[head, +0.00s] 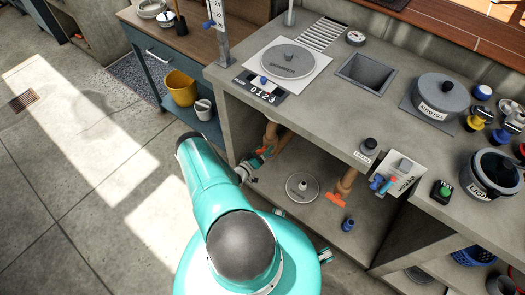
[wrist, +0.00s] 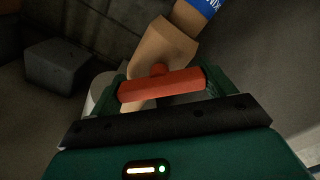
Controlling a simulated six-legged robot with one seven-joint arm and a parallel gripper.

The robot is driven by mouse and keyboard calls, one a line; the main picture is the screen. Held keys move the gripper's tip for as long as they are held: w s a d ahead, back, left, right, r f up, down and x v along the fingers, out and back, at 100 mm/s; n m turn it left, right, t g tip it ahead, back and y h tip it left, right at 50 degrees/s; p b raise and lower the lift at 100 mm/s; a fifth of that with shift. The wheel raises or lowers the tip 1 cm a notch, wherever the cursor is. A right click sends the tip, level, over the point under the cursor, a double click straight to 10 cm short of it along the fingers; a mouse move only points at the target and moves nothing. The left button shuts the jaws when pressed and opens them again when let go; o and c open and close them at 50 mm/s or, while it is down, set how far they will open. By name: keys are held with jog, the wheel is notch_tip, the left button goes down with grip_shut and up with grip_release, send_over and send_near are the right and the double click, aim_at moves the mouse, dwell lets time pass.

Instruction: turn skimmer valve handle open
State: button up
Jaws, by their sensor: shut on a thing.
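A red-orange bar handle (wrist: 160,88) sits on a tan pipe valve (wrist: 158,50) in the wrist view. A blue label band with partly cut-off white letters (wrist: 207,5) wraps the pipe above it. My gripper (wrist: 164,82) has its green fingers at the two ends of the bar and is shut on it. The bar lies nearly level across the wrist view. In the head view my gripper (head: 257,163) reaches under the counter's left part to a tan pipe (head: 271,132); the handle there is mostly hidden.
A second tan pipe (head: 346,181) with an orange handle (head: 337,199) stands to the right. A round lid disc (head: 302,186) lies on the lower shelf. The concrete counter (head: 320,108) overhangs my gripper. A dark block (wrist: 57,63) stands left in the wrist view.

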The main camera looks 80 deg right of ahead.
jog(key=shift+a, duration=0.1)
jog(key=o, duration=0.9)
jog(key=v, duration=1.3)
jog(key=shift+w+a, duration=0.2)
jog(key=shift+a, duration=0.1)
